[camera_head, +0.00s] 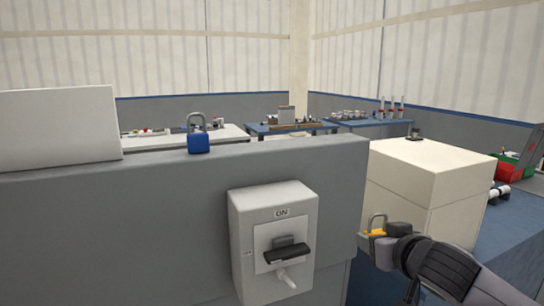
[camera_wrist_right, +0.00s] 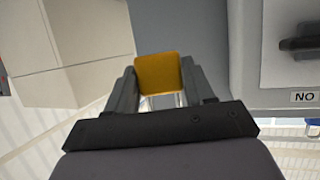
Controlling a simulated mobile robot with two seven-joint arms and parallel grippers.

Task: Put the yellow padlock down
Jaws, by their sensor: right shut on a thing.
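The yellow padlock (camera_wrist_right: 159,73) is held between the fingers of my right gripper (camera_wrist_right: 163,88). In the head view only a bit of the padlock's yellow body (camera_head: 376,233) and its grey shackle show at the tip of my right gripper (camera_head: 382,240); the gripper covers the rest. It is to the right of the grey switch box and in front of the cream box. My left gripper is not in view.
A switch box (camera_head: 258,235) marked ON, with a black handle, is fixed to a grey panel (camera_head: 120,235). A blue padlock (camera_head: 198,144) stands on the panel's top edge. A cream box (camera_head: 425,165) stands right of the panel. Tables with parts are behind.

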